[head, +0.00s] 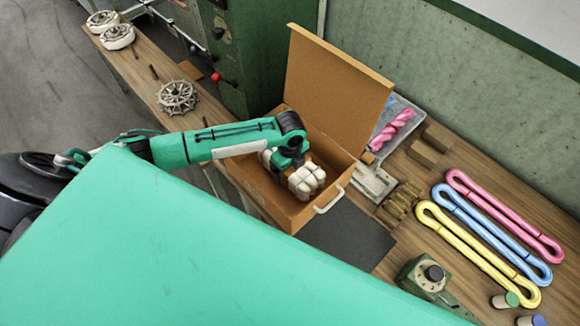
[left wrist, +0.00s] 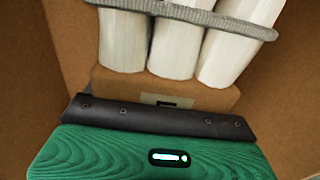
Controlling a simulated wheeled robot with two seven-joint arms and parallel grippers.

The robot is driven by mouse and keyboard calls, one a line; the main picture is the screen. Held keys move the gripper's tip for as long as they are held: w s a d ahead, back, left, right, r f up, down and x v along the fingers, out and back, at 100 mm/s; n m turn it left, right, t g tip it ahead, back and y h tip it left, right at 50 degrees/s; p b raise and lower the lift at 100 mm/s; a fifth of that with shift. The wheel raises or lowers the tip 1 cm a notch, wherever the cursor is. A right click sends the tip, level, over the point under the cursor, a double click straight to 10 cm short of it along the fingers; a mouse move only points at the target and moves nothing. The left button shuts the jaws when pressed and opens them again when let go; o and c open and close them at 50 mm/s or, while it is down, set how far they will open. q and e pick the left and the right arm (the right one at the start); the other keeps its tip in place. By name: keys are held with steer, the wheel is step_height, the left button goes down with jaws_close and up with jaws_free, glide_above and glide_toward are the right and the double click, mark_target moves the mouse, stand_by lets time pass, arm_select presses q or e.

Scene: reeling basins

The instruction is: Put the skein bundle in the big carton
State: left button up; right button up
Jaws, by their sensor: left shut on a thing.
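The skein bundle (head: 306,180) is several white rolls tied together. It also shows in the left wrist view (left wrist: 122,42), crossed by a grey band. The big carton (head: 263,200) is brown cardboard with its lid (head: 335,72) standing open at the back. My left gripper (head: 293,160) is shut on the bundle and holds it within the carton's opening. The arm hides part of the bundle and the carton's far left side. I cannot tell whether the bundle touches the carton floor. My right gripper is not in view.
Right of the carton stand a clear bin with a pink skein (head: 392,128), and brown blocks (head: 423,152). Yellow, blue and pink loops (head: 490,230) lie farther right. A dark mat (head: 350,236) is bare in front. A green dial device (head: 427,277) stands near the front.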

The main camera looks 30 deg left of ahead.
arm_select(q)
steer(key=o, duration=1.3)
step_height(320, 180, up, 13)
steer(key=b, duration=0.3)
steer(key=shift+f, duration=0.15)
steer(key=shift+r, duration=0.6)
steer(key=shift+r, duration=0.15)
